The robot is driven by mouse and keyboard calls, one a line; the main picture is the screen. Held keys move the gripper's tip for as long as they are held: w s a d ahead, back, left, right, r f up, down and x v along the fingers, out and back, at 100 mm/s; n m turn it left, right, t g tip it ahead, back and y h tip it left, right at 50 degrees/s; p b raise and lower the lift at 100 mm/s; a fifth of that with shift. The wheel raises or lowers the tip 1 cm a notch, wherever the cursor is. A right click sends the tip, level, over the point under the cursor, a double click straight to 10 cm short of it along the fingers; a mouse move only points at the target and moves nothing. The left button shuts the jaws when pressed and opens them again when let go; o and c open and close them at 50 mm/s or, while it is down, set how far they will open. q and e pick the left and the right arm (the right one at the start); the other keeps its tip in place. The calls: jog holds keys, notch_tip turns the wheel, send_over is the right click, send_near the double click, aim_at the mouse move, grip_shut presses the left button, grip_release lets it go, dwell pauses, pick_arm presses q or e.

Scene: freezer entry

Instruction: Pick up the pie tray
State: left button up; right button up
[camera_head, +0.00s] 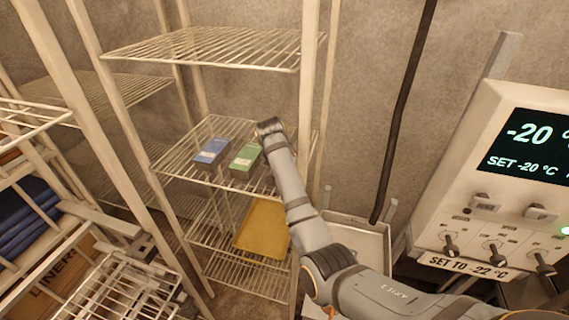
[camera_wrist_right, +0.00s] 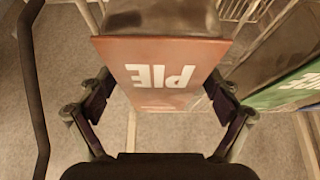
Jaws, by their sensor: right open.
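The pie tray (camera_wrist_right: 160,72) shows in the right wrist view as a reddish-brown face with the word PIE, upside down in the picture, and a dark grey part behind it. My right gripper (camera_wrist_right: 159,98) is open, with one finger on each side of the lower part of that face. I cannot tell whether the fingers touch it. In the head view my right arm reaches to the middle wire shelf (camera_head: 172,163), and I cannot make out the pie tray there; the arm may cover it. My left gripper is in neither view.
A green pack (camera_head: 245,157) and a blue pack (camera_head: 211,151) lie on the same shelf; the green one (camera_wrist_right: 290,93) is close right in the wrist view. A wire shelf (camera_head: 205,47) hangs above. A yellow tray (camera_head: 262,228) is below. A control panel (camera_head: 500,170) stands right.

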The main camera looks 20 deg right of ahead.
jog(key=shift+d+f, duration=0.1)
jog(key=c, duration=1.4)
jog(key=shift+c, duration=0.6)
jog(key=shift+w+r, duration=0.1)
jog(key=shift+r, duration=0.1)
